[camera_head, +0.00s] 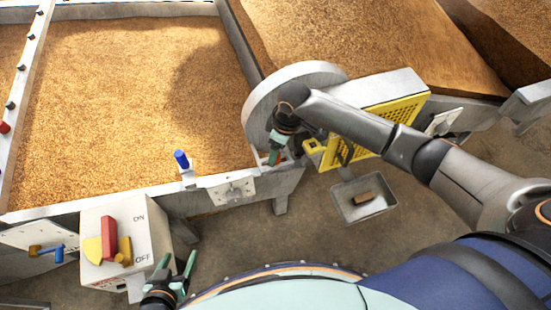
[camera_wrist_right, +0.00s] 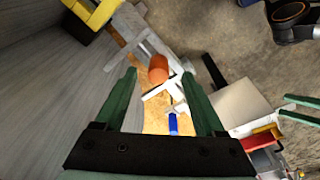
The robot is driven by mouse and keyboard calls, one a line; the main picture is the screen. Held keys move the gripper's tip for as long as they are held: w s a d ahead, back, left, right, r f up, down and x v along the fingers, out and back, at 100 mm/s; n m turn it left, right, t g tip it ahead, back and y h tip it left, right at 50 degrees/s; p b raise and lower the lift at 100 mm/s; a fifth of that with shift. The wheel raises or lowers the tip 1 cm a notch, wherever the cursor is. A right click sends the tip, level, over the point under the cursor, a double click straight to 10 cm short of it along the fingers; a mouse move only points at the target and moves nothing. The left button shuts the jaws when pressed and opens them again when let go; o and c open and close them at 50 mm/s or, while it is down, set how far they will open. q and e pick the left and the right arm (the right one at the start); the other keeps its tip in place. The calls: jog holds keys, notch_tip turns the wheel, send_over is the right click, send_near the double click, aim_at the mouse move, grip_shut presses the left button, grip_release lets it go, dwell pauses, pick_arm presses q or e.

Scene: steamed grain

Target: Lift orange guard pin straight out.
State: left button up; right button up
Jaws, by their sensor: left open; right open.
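The orange guard pin (camera_wrist_right: 158,68) shows as a short cylinder in the right wrist view, on a pale metal bracket. In the head view only a small orange-red piece (camera_head: 279,158) shows beside my right gripper (camera_head: 274,150). My right gripper's green fingers (camera_wrist_right: 160,75) are open, with the pin between their tips in the wrist picture. I cannot tell whether they touch it. My left gripper (camera_head: 177,268) is open and empty at the lower left of the head view, near the control box.
The yellow mesh guard (camera_head: 385,128) and the large grey wheel (camera_head: 262,92) stand close to my right gripper. The control box (camera_head: 145,235) carries a red lever (camera_head: 109,240). A blue-topped pin (camera_head: 181,158) stands on the grain bed's rim. A metal tray (camera_head: 345,205) lies on the floor.

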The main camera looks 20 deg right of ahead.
jog(key=f, duration=0.3)
jog(key=shift+w+a+f, duration=0.2)
jog(key=shift+w+a, duration=0.1)
jog(key=shift+w, duration=0.05)
grip_shut()
